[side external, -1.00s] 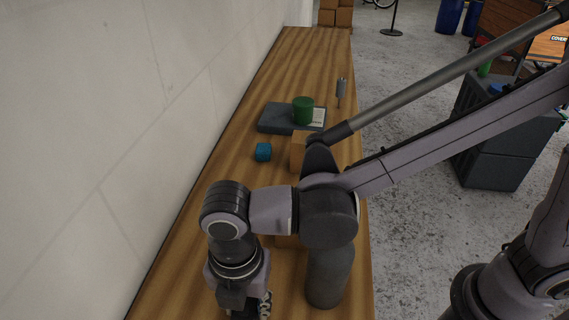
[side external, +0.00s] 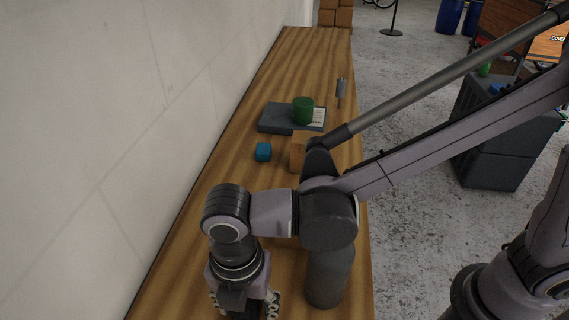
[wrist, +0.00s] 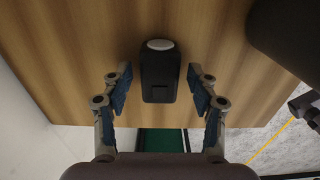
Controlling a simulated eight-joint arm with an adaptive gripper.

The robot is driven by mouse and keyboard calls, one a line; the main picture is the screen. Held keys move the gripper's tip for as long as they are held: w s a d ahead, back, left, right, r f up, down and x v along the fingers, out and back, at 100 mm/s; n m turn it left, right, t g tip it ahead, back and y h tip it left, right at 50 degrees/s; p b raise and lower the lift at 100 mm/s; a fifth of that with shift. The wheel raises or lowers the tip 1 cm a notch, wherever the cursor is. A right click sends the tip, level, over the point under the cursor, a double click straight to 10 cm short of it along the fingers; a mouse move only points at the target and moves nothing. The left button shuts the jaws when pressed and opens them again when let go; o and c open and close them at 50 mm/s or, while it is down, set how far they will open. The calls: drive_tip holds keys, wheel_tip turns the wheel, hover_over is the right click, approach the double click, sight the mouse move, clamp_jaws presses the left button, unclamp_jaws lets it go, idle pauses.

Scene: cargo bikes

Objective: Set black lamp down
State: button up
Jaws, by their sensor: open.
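The black lamp (wrist: 160,75), a small dark block with a pale round end, shows in the wrist view against the wooden table (wrist: 225,25). It lies between the spread fingers of my gripper (wrist: 160,85), with a visible gap on each side. My gripper is open. In the side external view my gripper (side external: 244,303) points down at the near end of the table, at the bottom edge of the picture. The lamp is mostly hidden there by the gripper and the frame edge.
Farther along the table are a blue cube (side external: 263,152), a cardboard box (side external: 297,153), a dark grey case (side external: 277,118) with a green cylinder (side external: 303,110), and a screwdriver-like tool (side external: 341,90). A wall (side external: 120,120) borders the left side. The table's right edge drops to the floor.

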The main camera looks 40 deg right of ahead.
sight(247, 306)
wheel_tip(247, 306, up, 11)
drive_tip(key=w+d+m+t, duration=0.1)
drive_tip(key=w+d+m, duration=0.1)
drive_tip(key=d+m, duration=0.2)
drive_tip(key=w+d+m+t+y, duration=0.1)
drive_tip(key=w+d+m, duration=0.1)
drive_tip(key=d+m, duration=0.2)
drive_tip(key=w+d+r+m, duration=0.1)
drive_tip(key=w+d+m, duration=0.1)
drive_tip(key=d, duration=0.7)
drive_tip(key=shift+w+d+m+t+y, duration=0.2)
drive_tip(key=shift+d+m+t+y, duration=0.15)
drive_tip(key=shift+m, duration=0.55)
drive_tip(key=s+d+f+m+t+h, duration=0.1)
drive_tip(key=d+f+m+t, duration=0.1)
drive_tip(key=d+m, duration=0.5)
drive_tip(key=s+d+f+m+t, duration=0.1)
drive_tip(key=d+f+m+t, duration=0.1)
drive_tip(key=d+m, duration=0.6)
drive_tip(key=d, duration=0.3)
drive_tip(key=shift+s+d+f+h, duration=0.15)
drive_tip(key=shift+d+f+h, duration=0.05)
drive_tip(key=shift+f+h, duration=0.15)
